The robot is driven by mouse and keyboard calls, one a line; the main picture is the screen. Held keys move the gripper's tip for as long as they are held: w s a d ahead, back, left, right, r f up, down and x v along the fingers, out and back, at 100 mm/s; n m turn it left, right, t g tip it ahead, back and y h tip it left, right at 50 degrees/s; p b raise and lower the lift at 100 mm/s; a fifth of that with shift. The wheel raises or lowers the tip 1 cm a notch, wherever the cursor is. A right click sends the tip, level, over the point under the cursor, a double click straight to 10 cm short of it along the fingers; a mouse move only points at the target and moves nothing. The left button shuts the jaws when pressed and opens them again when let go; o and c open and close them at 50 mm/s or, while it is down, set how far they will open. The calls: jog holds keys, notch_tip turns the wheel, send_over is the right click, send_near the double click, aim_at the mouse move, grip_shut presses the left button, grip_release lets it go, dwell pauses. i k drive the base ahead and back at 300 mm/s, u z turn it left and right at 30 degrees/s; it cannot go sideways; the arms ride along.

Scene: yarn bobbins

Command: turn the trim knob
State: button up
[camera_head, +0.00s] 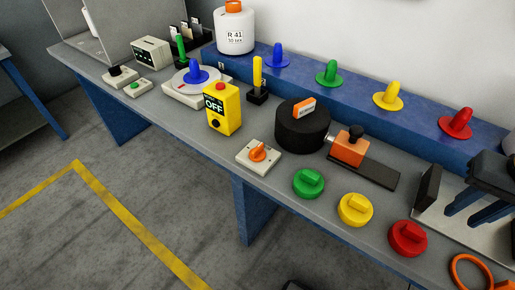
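An orange knob (258,153) sits on a small pale square plate (245,160) near the front edge of the bench. It is the most knob-like turning control in view, but I cannot read any label naming it the trim knob. My gripper (466,217) appears at the right edge, with two dark fingers spread apart and nothing visible between them. It is far to the right of the orange knob and not touching it. Part of my gripper is cut off by the picture edge.
Green (308,183), yellow (355,210) and red (407,238) round pieces line the front of the bench (150,118). A black drum (301,133), an orange block (348,151) and a yellow OFF box (222,108) stand around the orange knob. Colored pegs line the blue ledge (305,82).

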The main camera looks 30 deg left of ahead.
aim_at(258, 153)
jog(key=k, duration=0.4)
jog(key=u, duration=0.7)
jog(key=i, duration=0.5)
jog(key=z, duration=0.05)
